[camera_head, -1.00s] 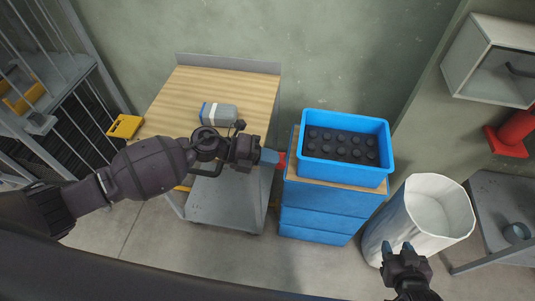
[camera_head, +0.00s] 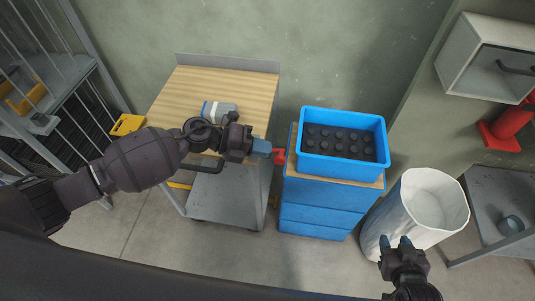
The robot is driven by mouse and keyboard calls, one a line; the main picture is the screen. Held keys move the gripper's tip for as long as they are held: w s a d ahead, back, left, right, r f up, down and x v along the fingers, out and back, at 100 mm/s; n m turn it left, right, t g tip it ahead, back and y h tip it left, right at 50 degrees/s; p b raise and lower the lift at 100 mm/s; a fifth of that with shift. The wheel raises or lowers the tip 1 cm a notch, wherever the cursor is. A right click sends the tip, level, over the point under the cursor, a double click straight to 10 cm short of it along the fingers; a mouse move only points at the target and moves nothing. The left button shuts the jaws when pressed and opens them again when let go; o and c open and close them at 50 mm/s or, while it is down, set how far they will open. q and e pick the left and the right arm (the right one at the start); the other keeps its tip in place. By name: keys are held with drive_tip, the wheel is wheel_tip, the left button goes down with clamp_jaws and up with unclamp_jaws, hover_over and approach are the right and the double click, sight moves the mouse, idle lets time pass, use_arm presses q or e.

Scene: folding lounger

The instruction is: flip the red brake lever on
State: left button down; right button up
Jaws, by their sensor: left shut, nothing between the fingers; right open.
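The red brake lever (camera_head: 279,157) shows as a small red piece between the wooden-topped cart (camera_head: 262,92) and the blue drawer unit (camera_head: 318,217). My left gripper (camera_head: 266,148) is shut and empty, with its blue fingertips right beside the lever's left side. I cannot tell whether they touch it. The lever's mount is hidden. My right gripper (camera_head: 395,245) is open and empty at the lower right, in front of the white bin.
A blue crate (camera_head: 381,130) with several dark round items stands on the drawer unit. A white bin (camera_head: 433,186) is to its right. A grey and blue item (camera_head: 226,109) and a yellow item (camera_head: 127,124) are at left. A grey cabinet (camera_head: 487,62) hangs at upper right.

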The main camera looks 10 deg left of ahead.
use_arm(q)
drive_tip(key=s+a+r, duration=0.1)
drive_tip(key=a+r, duration=0.5)
drive_tip(key=r, duration=0.2)
drive_tip(key=shift+s+a+r+b, duration=0.15)
drive_tip(key=shift+a+b, duration=0.05)
drive_tip(key=shift+b, duration=0.25)
use_arm(e)
drive_tip(key=shift+s+f, duration=0.4)
drive_tip(key=shift+s, duration=0.05)
drive_tip(key=shift+s+f, duration=0.1)
drive_tip(key=shift+s, duration=0.15)
